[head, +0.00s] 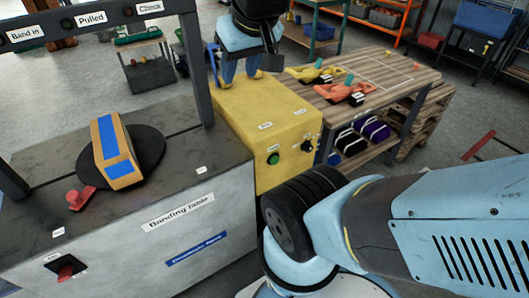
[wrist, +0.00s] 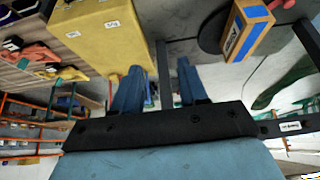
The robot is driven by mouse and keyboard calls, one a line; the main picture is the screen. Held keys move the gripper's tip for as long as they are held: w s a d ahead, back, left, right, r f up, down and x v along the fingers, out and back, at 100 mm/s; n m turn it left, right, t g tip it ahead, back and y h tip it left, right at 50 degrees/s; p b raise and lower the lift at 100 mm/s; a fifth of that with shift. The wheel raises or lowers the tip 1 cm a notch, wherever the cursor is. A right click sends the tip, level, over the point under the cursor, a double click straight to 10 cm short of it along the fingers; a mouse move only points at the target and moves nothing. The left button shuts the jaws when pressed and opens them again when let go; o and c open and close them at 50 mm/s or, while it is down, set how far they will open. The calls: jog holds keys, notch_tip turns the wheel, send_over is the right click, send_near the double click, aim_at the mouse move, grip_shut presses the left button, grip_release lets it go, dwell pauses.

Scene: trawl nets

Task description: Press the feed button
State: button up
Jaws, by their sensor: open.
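The yellow box (head: 245,110) stands at the right end of the banding table. A round green button (head: 273,158) is on its front face, with a small label above that is too small to read; I cannot tell whether this is the feed button. A dark knob (head: 307,146) sits to its right. My gripper (head: 241,78) is open, above the far part of the yellow box, apart from the green button. In the wrist view my gripper (wrist: 158,85) has two blue fingers spread with nothing between them. The yellow box (wrist: 100,35) shows there at upper left; the green button is not visible.
On the banding table (head: 150,215) a cardboard box with a blue band (head: 117,150) lies on a black disc. A red knob (head: 78,200), a red switch (head: 65,271) and a dark frame (head: 198,65) stand nearby. A wooden bench (head: 385,75) holds orange and yellow tools.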

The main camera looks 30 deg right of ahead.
jog(key=shift+c, duration=0.3)
grip_shut()
dwell(1.3)
